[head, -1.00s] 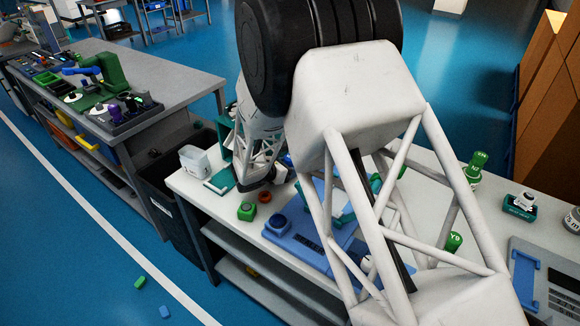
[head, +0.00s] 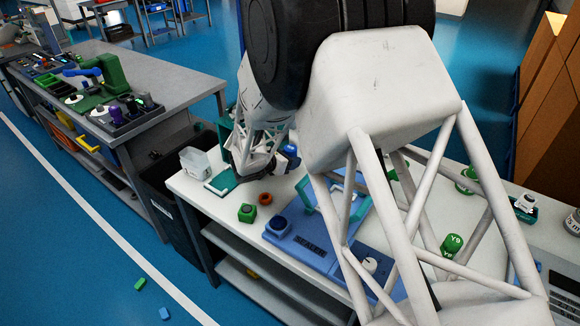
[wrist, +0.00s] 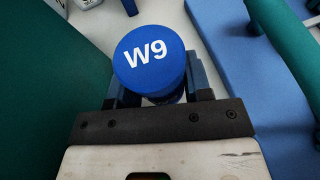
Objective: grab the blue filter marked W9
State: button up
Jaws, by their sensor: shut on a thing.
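The blue filter marked W9 (wrist: 150,58) has a round blue cap with white lettering, facing the wrist camera. My gripper (wrist: 160,88) is shut on it, with one dark finger at each side. The filter's lower part is mostly hidden under the cap and behind the gripper. In the head view my gripper (head: 287,161) is above the back of the white table, partly behind my arm; the filter's lettering cannot be read there.
A blue sealer (head: 318,246) with a teal handle stands in front of my gripper. A green Y9 filter (head: 452,244) stands to the right. A dark green surface (wrist: 45,80) is close on the left in the wrist view.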

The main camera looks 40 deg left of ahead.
notch_tip(320, 180, up, 13)
jog(key=shift+r, duration=0.15)
dwell(0.9)
